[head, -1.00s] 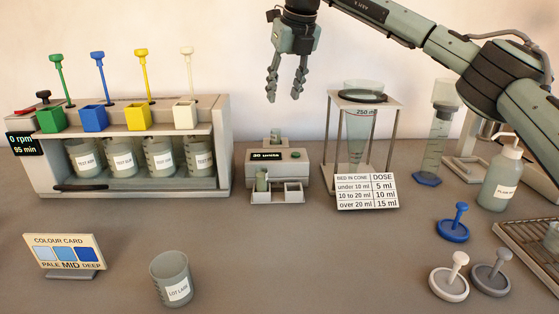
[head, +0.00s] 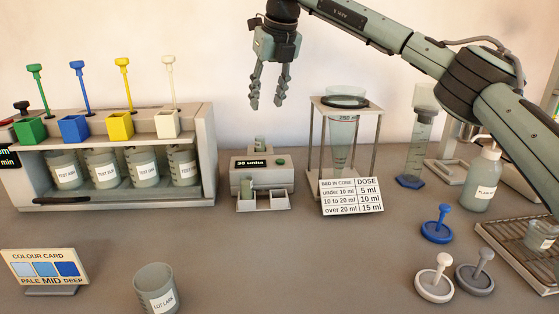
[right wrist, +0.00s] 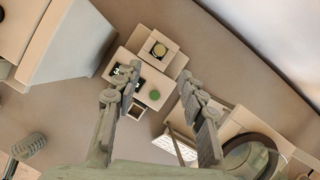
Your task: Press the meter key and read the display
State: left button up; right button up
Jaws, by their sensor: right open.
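The meter (head: 262,180) is a beige box in the middle of the table, with a dark display (head: 250,163) that shows small white text, a number in the thirties and "units"; its last digit is hard to read. The green round key (head: 281,162) is right of the display. In the right wrist view the meter (right wrist: 124,71) and its green key (right wrist: 155,94) show from above, between my fingers. My right gripper (head: 267,106) hangs open and empty above the meter, fingers pointing down, not touching it. My left gripper is out of view.
A jar stirrer (head: 110,190) stands left of the meter. A cone stand (head: 345,145) with a dose card (head: 350,195) is close on its right.

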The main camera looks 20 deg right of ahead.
jog(key=shift+c, duration=0.6)
grip_shut()
dwell(0.9)
